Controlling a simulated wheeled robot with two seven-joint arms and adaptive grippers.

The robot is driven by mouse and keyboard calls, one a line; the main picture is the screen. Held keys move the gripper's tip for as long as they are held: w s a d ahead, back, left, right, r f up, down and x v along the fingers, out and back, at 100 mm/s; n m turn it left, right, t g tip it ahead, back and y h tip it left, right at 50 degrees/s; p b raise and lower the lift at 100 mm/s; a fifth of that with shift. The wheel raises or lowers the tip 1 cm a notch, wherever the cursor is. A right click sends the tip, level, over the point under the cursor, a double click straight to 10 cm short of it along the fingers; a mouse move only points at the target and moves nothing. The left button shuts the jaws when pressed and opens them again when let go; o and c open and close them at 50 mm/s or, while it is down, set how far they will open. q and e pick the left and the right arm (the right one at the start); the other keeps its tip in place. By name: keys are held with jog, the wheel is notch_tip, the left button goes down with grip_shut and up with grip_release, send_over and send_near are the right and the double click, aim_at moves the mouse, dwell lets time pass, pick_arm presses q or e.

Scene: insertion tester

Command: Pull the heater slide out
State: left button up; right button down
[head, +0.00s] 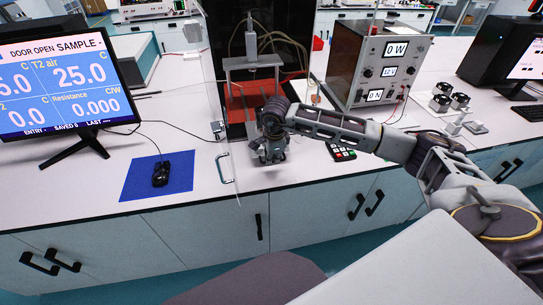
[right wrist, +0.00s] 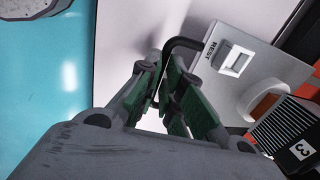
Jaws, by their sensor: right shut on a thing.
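In the right wrist view a light grey plate (right wrist: 243,70) marked REST, which looks like the heater slide, has a dark bent handle (right wrist: 183,44) at its near end. My right gripper (right wrist: 167,85) has its green-padded fingers shut on this handle. In the head view my right gripper (head: 270,150) is low at the front of the tester (head: 252,70), and it hides most of the slide there. A finned block (right wrist: 292,140) marked 3 is partly seen near the plate in the right wrist view. My left gripper is not in view.
A clear door panel with a handle (head: 225,168) stands open left of my right gripper. A monitor (head: 60,82) reads DOOR OPEN, with a mouse (head: 161,173) on a blue mat. A power unit (head: 378,65) and a small keypad (head: 341,152) are to the right.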

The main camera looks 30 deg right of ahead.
jog(key=shift+s+a, duration=0.15)
jog(key=shift+s, duration=0.35)
jog(key=shift+f, duration=0.1)
jog(key=c, duration=1.6)
grip_release()
jog(key=shift+s, duration=0.25)
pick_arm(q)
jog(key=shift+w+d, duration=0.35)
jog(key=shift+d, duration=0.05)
pick_arm(e)
jog(key=shift+o, duration=0.2)
jog(key=shift+w, duration=0.15)
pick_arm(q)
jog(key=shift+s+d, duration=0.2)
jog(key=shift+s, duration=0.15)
pick_arm(e)
notch_tip(320, 180, up, 12)
jog(key=s, duration=0.2)
jog(key=shift+a, duration=0.25)
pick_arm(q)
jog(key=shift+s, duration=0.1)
pick_arm(e)
jog(key=shift+s+f, duration=0.1)
